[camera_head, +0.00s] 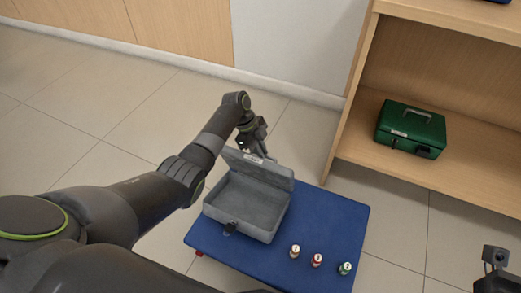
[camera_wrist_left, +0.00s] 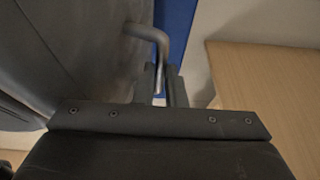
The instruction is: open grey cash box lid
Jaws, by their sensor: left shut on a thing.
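The grey cash box (camera_head: 240,213) stands on a blue mat or table top, with its empty inside showing. Its lid (camera_head: 260,168) is raised and leans back along the far side. A dark latch (camera_head: 231,227) is on the near side. My left gripper (camera_head: 256,143) is behind the lid. In the left wrist view its fingers (camera_wrist_left: 162,88) are shut on the lid's metal handle (camera_wrist_left: 153,32), with the lid's grey surface at left. Part of my right arm's end (camera_head: 493,262) shows at the lower right; its fingers cannot be made out.
The blue top (camera_head: 335,215) has free room right of the box. A brown stamp (camera_head: 295,251), a red stamp (camera_head: 317,260) and a green stamp (camera_head: 345,268) stand near its front. A green cash box (camera_head: 411,130) sits on a wooden shelf (camera_head: 470,176) at right.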

